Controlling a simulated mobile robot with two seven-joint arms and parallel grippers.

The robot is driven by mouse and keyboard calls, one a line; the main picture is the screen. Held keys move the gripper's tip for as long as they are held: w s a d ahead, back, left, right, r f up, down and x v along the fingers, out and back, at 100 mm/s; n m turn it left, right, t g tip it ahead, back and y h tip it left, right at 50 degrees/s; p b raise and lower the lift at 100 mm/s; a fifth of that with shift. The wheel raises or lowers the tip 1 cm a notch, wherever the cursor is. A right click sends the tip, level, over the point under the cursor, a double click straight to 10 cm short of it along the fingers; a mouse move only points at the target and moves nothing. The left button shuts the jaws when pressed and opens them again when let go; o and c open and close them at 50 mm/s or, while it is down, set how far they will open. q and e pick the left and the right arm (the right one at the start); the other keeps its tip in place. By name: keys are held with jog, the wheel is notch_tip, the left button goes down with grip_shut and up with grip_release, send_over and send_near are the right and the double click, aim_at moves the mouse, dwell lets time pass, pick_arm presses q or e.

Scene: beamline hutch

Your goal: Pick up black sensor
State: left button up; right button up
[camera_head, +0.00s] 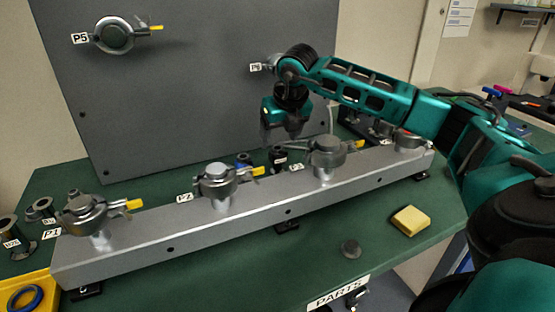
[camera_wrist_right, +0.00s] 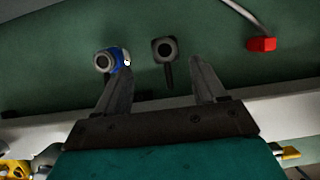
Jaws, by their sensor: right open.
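The black sensor (camera_head: 278,159) stands on the green bench behind the metal rail, partly hidden by the rail. In the right wrist view the black sensor (camera_wrist_right: 165,50) shows a round grey-ringed top and a dark stem pointing toward my gripper. My right gripper (camera_head: 284,134) points down above and near the sensor in the head view. In the wrist view its two fingers (camera_wrist_right: 162,78) are apart with nothing between the tips, and the sensor lies just beyond them, roughly centred. My left gripper is in neither view.
A blue-and-silver part (camera_wrist_right: 112,60) sits close left of the sensor. A red-ended cable (camera_wrist_right: 261,44) lies to the right. The metal rail (camera_head: 265,205) with several clamped fittings runs in front. A grey upright panel (camera_head: 200,90) stands behind. A yellow block (camera_head: 410,220) lies in front.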

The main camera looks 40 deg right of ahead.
aim_at(279, 149)
jog(key=x, duration=0.6)
jog(key=shift+d+f, duration=0.3)
jog(key=shift+d, duration=0.1)
jog(key=shift+r, duration=0.1)
jog(key=c, duration=1.2)
